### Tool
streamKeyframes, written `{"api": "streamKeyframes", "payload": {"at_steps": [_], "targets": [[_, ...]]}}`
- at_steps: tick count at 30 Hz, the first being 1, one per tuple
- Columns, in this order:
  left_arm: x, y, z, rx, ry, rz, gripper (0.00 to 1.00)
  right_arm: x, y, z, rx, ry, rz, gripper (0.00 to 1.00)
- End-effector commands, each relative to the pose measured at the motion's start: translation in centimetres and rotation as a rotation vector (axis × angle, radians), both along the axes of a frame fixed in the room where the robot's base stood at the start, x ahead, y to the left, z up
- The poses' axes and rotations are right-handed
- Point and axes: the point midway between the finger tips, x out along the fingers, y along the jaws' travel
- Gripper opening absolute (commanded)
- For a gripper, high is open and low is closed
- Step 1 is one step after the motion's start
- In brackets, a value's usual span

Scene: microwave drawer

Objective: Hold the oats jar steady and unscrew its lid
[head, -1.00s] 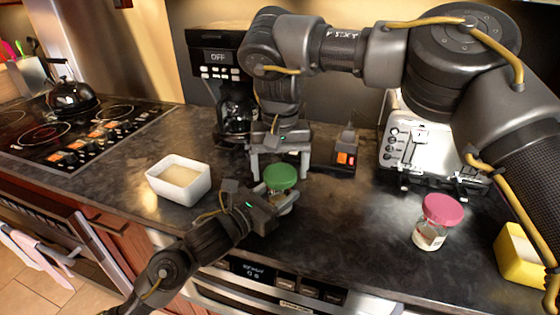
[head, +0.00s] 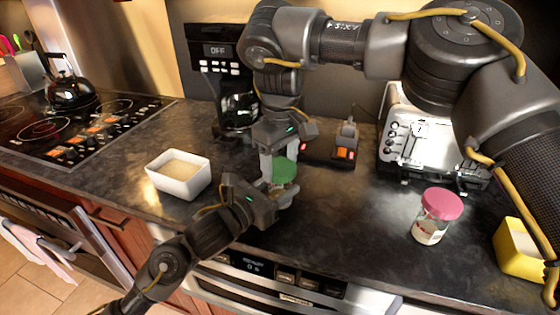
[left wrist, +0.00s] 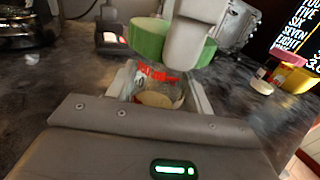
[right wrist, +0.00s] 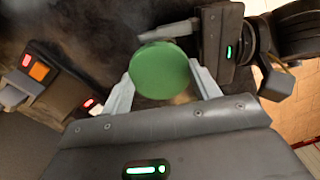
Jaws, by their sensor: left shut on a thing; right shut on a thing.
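The clear jar with red lettering (left wrist: 158,82) stands on the dark counter and has pale contents low inside. Its green lid (head: 284,171) is on top; I cannot tell whether it is loose. My left gripper (head: 278,197) comes from the front left and is shut around the jar's body. My right gripper (head: 279,162) reaches down from above and is shut on the lid, with one finger on each side of it (right wrist: 165,75). In the head view the grippers hide most of the jar's body.
A white dish (head: 160,186) stands to the left. A pink-lidded jar (head: 432,228) and a yellow container (head: 510,262) stand to the right. A toaster (head: 415,150), a coffee maker (head: 212,55) and a small device with an orange light (head: 344,150) are behind.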

Motion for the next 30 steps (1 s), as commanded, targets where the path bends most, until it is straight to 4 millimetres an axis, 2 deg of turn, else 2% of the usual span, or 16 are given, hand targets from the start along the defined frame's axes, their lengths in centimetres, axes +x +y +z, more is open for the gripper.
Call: {"api": "streamKeyframes", "payload": {"at_steps": [30], "targets": [[-0.01, -0.02, -0.16, 0.003, 0.003, 0.000, 0.00, -0.07, 0.02, 0.21, -0.002, 0.001, 2.642, 0.33]]}}
